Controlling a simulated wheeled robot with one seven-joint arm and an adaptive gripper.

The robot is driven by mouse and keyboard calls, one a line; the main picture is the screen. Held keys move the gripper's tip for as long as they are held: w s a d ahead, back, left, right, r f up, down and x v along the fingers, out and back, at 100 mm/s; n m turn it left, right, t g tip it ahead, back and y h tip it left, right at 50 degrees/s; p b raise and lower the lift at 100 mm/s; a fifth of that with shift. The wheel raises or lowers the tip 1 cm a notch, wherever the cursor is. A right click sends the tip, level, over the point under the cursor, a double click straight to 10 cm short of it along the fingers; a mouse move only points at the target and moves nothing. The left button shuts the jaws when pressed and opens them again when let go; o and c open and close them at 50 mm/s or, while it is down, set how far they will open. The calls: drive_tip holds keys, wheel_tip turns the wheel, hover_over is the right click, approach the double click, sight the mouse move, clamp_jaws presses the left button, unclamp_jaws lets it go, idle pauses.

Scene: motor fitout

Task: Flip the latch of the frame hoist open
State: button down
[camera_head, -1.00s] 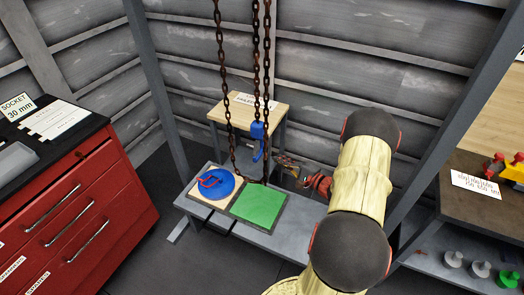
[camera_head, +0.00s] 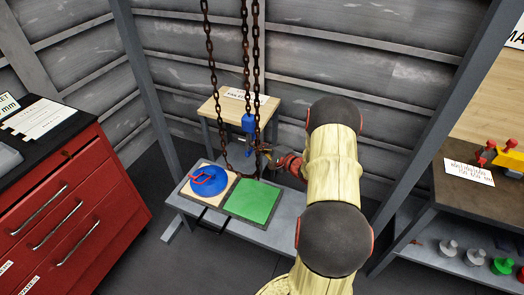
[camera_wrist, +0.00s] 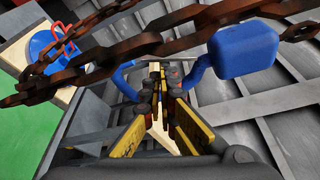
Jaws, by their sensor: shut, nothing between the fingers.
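The blue hook (camera_head: 248,124) of the frame hoist hangs on rusty chains (camera_head: 246,60) above the low bench. In the wrist view its blue block (camera_wrist: 246,50) is at the upper right and its curved part (camera_wrist: 124,82) is left of the fingers. A thin grey bar (camera_wrist: 118,66), perhaps the latch, lies by the curved part, partly behind the chain. My gripper (camera_head: 266,156) is beside the hook's lower end, at its right. In the wrist view its fingertips (camera_wrist: 162,76) are together and empty, within the hook's outline; contact with the latch cannot be made out.
A chain (camera_wrist: 75,72) crosses the wrist view in front of the hook. The low bench (camera_head: 240,229) carries a blue round part (camera_head: 210,183) and a green plate (camera_head: 254,200). A small wooden table (camera_head: 215,106) stands behind. Grey frame posts (camera_head: 148,95) flank the bench.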

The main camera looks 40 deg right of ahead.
drive_tip(key=shift+w, duration=0.4)
drive_tip(key=shift+s+a+m+p, duration=0.15)
drive_tip(key=shift+a+m+p, duration=0.15)
drive_tip(key=shift+m+p, duration=0.35)
drive_tip(key=p, duration=0.1)
drive_tip(key=a+m+g+p, duration=0.1)
drive_tip(key=m+y+p, duration=0.1)
drive_tip(key=shift+s+a+r+p, duration=0.3)
drive_tip(key=shift+s+a+p, duration=0.1)
drive_tip(key=a+r+m+g+y+p, duration=0.1)
drive_tip(key=m+p, duration=0.2)
drive_tip(key=r+m+g+y+p, duration=0.1)
drive_tip(key=m+y+p, duration=0.1)
drive_tip(key=m+p, duration=0.1)
drive_tip(key=s+a+r+m+g+y+p, duration=0.1)
drive_tip(key=m+p, duration=0.3)
drive_tip(key=shift+a+r+y+p, duration=0.3)
drive_tip(key=shift+a+y+p, duration=0.05)
drive_tip(key=shift+y, duration=0.05)
